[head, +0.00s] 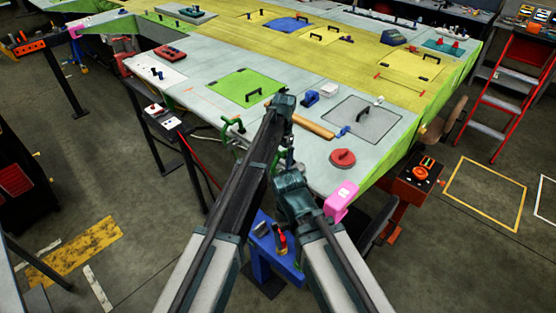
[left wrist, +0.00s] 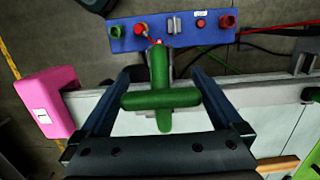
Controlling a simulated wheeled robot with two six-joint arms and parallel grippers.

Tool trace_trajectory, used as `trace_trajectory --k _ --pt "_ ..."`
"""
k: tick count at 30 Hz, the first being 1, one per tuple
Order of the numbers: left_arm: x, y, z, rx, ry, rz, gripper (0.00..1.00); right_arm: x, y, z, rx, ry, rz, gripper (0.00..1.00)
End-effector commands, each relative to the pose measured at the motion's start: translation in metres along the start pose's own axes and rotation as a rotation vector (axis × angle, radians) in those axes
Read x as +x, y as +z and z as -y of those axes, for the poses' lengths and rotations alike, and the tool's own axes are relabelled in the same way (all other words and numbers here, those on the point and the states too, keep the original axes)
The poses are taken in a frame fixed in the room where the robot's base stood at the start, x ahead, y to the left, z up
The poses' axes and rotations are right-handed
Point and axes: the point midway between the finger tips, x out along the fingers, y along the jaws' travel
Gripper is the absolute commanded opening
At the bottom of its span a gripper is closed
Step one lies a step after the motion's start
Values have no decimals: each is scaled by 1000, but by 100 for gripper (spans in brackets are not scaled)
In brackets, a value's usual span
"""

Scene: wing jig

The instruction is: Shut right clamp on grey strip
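A green clamp handle (left wrist: 160,98), shaped like a cross, stands between the fingers of my left gripper (left wrist: 163,75) in the left wrist view. The fingers are open, one on each side. The crossbar ends lie close to them, and I cannot tell whether they touch. A grey strip (left wrist: 272,86) runs along the panel edge beside the clamp. How the clamp's jaw sits on it is hidden. In the head view my left gripper (head: 290,158) hangs at the jig's front edge, partly hidden by the arms. My right gripper's fingers do not show.
A pink block (head: 341,199) sits on the jig's front corner, right of the arms. A blue stand (head: 262,250) with red and green fittings is below the edge. Another green clamp (head: 238,154) is to the left. A red disc (head: 343,158) lies on the panel.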

Motion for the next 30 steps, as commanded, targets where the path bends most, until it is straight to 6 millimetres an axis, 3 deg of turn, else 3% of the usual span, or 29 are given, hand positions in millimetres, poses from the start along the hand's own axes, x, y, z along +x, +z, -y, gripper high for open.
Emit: trace_trajectory --k 11,24,30 --pt "-10 0 1 -1 -1 0 100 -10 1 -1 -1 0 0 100" --pt "-64 0 0 0 0 0 100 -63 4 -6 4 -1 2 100" --pt "-76 -1 0 0 0 1 100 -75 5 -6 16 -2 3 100"
